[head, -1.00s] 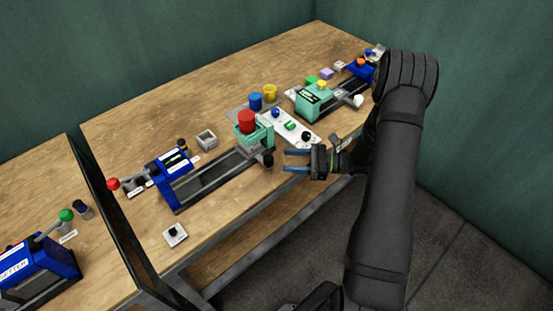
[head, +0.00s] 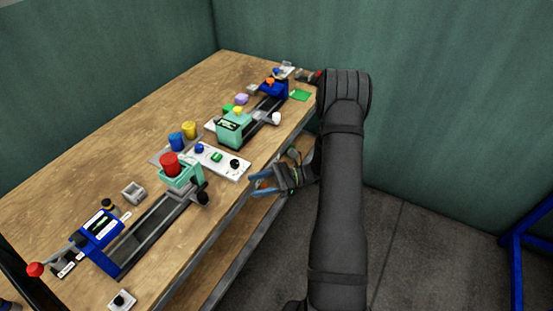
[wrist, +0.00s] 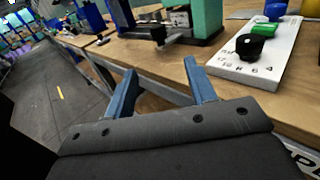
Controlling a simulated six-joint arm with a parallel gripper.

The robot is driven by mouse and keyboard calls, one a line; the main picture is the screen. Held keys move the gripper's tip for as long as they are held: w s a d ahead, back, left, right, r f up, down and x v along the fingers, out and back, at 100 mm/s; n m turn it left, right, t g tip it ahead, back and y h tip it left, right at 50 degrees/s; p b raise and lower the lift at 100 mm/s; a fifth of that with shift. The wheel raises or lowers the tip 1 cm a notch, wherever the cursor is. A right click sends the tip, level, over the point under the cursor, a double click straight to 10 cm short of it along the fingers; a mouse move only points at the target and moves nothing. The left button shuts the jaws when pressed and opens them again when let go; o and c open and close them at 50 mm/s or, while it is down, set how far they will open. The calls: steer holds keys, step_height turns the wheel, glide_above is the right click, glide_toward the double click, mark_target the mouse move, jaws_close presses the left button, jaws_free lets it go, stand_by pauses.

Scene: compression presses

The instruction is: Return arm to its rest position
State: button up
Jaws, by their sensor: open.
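My gripper (head: 264,184) is open and empty, with two blue fingers apart. In the head view it hangs just off the front edge of the wooden table (head: 75,178), to the right of the press with the red cylinder. In the wrist view my gripper (wrist: 160,88) points toward the table's edge, with nothing between its fingers. My dark arm (head: 340,200) stretches up the right side of the head view, bends at the top and comes back to the gripper.
The near press (head: 180,175) carries a red cylinder (head: 169,163). A white panel (head: 216,160) with knobs lies beyond it. A second press (head: 234,130) stands farther back. A blue frame (head: 515,255) is at the right. Open floor (head: 420,245) lies right of my arm.

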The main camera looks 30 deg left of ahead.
mark_target(203, 196)
steer(key=x, duration=1.7)
steer(key=shift+s+a+f, duration=0.1)
steer(key=shift+s+a, duration=0.05)
steer(key=shift+s, duration=0.05)
